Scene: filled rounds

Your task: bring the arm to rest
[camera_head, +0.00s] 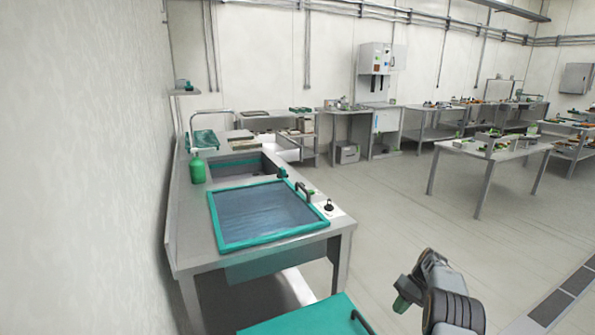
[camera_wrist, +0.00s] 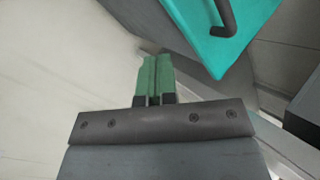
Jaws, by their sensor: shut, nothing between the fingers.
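My gripper (camera_wrist: 153,80) shows in the wrist view with its two green fingers together and nothing between them. In the head view my gripper (camera_head: 402,304) hangs at the lower right at the end of my arm, over open floor. It is apart from the steel sink bench and from the teal-topped surface at the bottom of the picture.
A teal surface (camera_head: 305,318) with a dark handle is at the bottom centre; a teal surface with a handle (camera_wrist: 225,20) also shows in the wrist view. The steel bench (camera_head: 190,228) holds a teal-framed panel (camera_head: 262,212) and green bottle (camera_head: 197,167). Open floor lies right.

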